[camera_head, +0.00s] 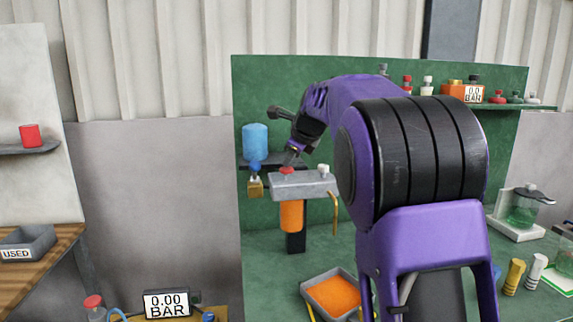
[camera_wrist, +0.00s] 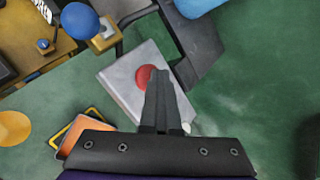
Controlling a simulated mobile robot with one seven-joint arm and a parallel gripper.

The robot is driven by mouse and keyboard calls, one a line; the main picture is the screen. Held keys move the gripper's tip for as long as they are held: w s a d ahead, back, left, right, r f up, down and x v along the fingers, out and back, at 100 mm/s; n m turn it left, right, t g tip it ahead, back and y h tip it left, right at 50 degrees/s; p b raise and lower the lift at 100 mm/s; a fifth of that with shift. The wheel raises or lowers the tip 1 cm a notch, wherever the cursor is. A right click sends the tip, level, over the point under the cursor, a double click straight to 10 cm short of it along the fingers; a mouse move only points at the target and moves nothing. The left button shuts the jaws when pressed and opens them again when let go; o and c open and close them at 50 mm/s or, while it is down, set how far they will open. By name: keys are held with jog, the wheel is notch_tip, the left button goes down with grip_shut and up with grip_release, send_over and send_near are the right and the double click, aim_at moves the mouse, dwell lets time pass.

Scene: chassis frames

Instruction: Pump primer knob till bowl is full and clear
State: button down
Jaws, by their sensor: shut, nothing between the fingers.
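A red round knob (camera_head: 287,170) sits on top of a grey block-shaped head (camera_head: 308,186) fixed to the green back panel. A small white cap (camera_head: 323,168) stands at the head's right end. An orange cylinder (camera_head: 291,215), which may be the bowl, hangs under the head; no liquid level can be read in it. My gripper (camera_head: 293,153) is shut and empty, pointing down just above the knob. In the wrist view my shut fingers (camera_wrist: 159,76) overlap the right side of the red knob (camera_wrist: 143,78); contact cannot be told.
A blue cylinder (camera_head: 255,141) and a brass valve with a blue knob (camera_head: 255,170) are left of the head. A grey tray with orange contents (camera_head: 331,294) lies below. A gauge (camera_head: 167,304) reads 0.00 BAR. Bottles line the upper-right shelf (camera_head: 505,106).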

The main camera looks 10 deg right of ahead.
aim_at(290, 169)
dwell(0.4)
jog(key=shift+r+p, duration=1.3)
jog(key=shift+p, duration=0.2)
notch_tip(290, 169, up, 3)
jog(key=p, duration=0.3)
notch_tip(290, 169, up, 2)
